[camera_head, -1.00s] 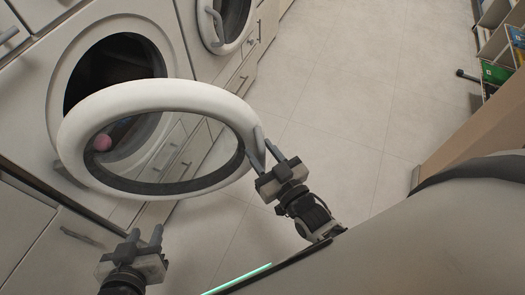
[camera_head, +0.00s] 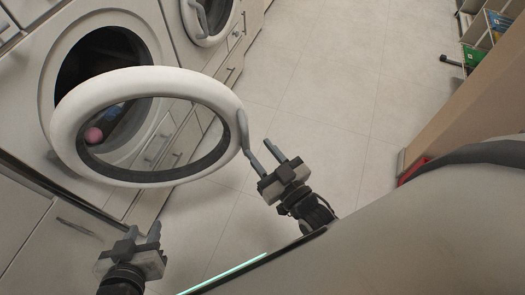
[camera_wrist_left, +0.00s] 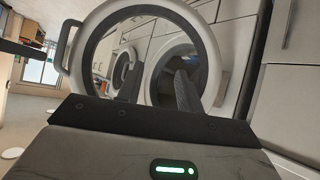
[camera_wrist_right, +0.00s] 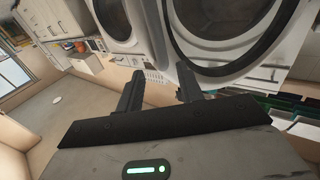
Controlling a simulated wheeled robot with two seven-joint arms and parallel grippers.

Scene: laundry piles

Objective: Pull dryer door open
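The dryer door (camera_head: 185,80), a thick white ring with a glass centre, stands swung out from the dryer (camera_head: 62,35). Its grey handle (camera_head: 243,130) is on the ring's right side. The handle (camera_wrist_left: 66,45) also shows at the left of the door in the left wrist view. My right gripper (camera_head: 262,153) is open beside the handle's lower end; one finger overlaps it in the picture, and I cannot tell if they touch. The door ring (camera_wrist_right: 174,45) is beyond its fingers in the right wrist view. My left gripper (camera_head: 143,234) is open and empty, below the door.
A pink ball (camera_head: 94,135) shows through the door glass. A second machine (camera_head: 205,22) and drawers (camera_head: 228,68) stand behind. The tiled floor (camera_head: 325,90) is clear to the right. A shelf (camera_head: 485,45) with colourful items is at the far right.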

